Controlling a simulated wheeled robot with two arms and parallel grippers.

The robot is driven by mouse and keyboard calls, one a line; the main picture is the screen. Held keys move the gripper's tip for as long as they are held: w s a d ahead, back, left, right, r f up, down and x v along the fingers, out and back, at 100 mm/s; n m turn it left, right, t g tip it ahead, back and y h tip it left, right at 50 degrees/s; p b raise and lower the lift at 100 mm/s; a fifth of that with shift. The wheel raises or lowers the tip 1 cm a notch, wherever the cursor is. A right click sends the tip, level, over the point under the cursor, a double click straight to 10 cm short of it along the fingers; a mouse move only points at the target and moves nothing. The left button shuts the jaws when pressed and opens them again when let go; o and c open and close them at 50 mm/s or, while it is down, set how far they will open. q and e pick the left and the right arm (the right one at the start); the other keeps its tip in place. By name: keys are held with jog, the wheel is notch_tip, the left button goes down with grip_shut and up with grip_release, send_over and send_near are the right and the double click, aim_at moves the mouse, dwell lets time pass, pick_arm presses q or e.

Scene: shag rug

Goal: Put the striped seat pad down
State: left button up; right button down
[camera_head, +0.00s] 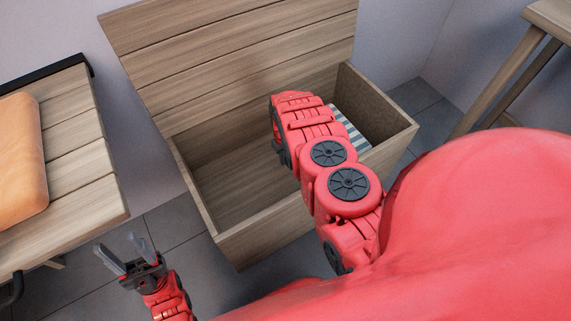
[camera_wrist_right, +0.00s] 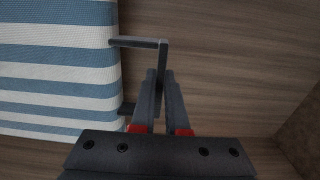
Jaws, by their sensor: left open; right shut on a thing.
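The blue-and-white striped seat pad (camera_head: 350,130) is inside the open wooden chest (camera_head: 262,235), at its right end, partly hidden by my right arm. In the right wrist view the pad (camera_wrist_right: 55,70) fills the left side. I cannot tell whether the pad rests fully on the chest floor. My left gripper (camera_head: 126,256) is open and empty, low in front of the chest.
The chest lid (camera_head: 235,50) stands raised at the back. The left part of the chest floor (camera_head: 235,185) is bare. A wooden bench (camera_head: 85,180) with an orange cushion (camera_head: 20,160) stands at the left. A wooden-legged piece of furniture (camera_head: 510,75) stands at the upper right.

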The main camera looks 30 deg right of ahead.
notch_tip(320, 180, down, 3)
jog(key=shift+r+b, duration=0.2)
jog(key=shift+b, duration=0.45)
jog(key=shift+f, duration=0.2)
jog(key=shift+f, duration=0.2)
jog(key=c, duration=0.9)
grip_release()
jog(key=shift+r, duration=0.1)
jog(key=shift+r, duration=0.1)
notch_tip(320, 180, up, 8)
jog(key=p, duration=0.3)
jog(key=shift+a+p, duration=0.1)
jog(key=shift+p, duration=0.25)
jog(key=shift+f, duration=0.25)
jog(key=shift+s, duration=0.1)
